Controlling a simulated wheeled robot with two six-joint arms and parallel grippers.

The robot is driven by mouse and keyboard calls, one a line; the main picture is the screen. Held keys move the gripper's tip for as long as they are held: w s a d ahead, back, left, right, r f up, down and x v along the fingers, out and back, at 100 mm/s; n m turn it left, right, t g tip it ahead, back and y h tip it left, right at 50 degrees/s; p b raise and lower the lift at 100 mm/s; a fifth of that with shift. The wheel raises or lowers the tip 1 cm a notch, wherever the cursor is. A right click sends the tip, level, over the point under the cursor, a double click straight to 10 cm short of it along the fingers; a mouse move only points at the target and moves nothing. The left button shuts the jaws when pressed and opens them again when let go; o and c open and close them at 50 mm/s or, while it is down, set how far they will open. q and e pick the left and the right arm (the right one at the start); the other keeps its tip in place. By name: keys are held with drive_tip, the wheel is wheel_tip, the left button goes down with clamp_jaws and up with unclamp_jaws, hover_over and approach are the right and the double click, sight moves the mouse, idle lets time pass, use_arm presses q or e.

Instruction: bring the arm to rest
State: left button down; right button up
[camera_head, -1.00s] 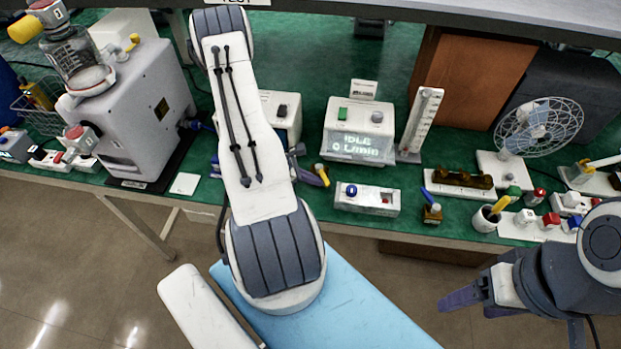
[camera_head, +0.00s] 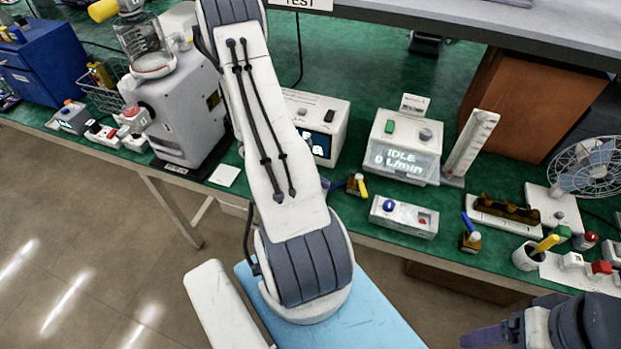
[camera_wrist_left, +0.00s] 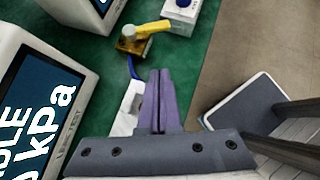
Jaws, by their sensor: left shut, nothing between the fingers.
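My left arm reaches up and over the bench in the head view, and its own links hide most of the left gripper. In the left wrist view the left gripper (camera_wrist_left: 158,78) has its purple fingers closed together with nothing between them. The fingertips are near a white block (camera_wrist_left: 128,112) and short of a brass holder with a yellow handle (camera_wrist_left: 134,44). My right gripper (camera_head: 485,337) is at the lower right edge of the head view, partly cut off; its opening is unclear.
The green bench (camera_head: 330,90) holds a grey canister pump (camera_head: 185,115), a flow unit reading IDLE (camera_head: 403,148), a white box with a blue knob (camera_head: 403,217) and a fan (camera_head: 592,165). A display unit (camera_wrist_left: 40,95) stands close left of the left fingers. Floor is open at left.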

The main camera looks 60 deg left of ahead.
use_arm(q)
drive_tip(key=v, duration=0.4)
drive_tip(key=shift+s, duration=0.15)
drive_tip(key=shift+d, duration=0.1)
drive_tip(key=w+d+r+m+g+h, duration=0.1)
drive_tip(key=w+d+r+m+g, duration=0.15)
drive_tip(key=d+m, duration=0.35)
drive_tip(key=w+d+r+m+g, duration=0.25)
drive_tip(key=d+r+m, duration=0.2)
drive_tip(key=d, duration=0.35)
drive_tip(key=w+d+r+m+g+h, duration=0.1)
drive_tip(key=w+d+r+m+g, duration=0.15)
drive_tip(key=d+m, duration=0.45)
drive_tip(key=s+d+r+m+y, duration=0.2)
drive_tip(key=s+d+r+m, duration=0.3)
drive_tip(key=d+m, duration=0.4)
drive_tip(key=s+d+r+m+y, duration=0.3)
drive_tip(key=s+d+r+m, duration=0.1)
drive_tip(key=s+d+m, duration=0.4)
drive_tip(key=d+m, duration=0.1)
drive_tip(key=m, duration=0.1)
drive_tip(key=shift+d+r+m+y, duration=0.25)
drive_tip(key=shift+r+m+y, duration=0.05)
drive_tip(key=shift+r+m, duration=0.1)
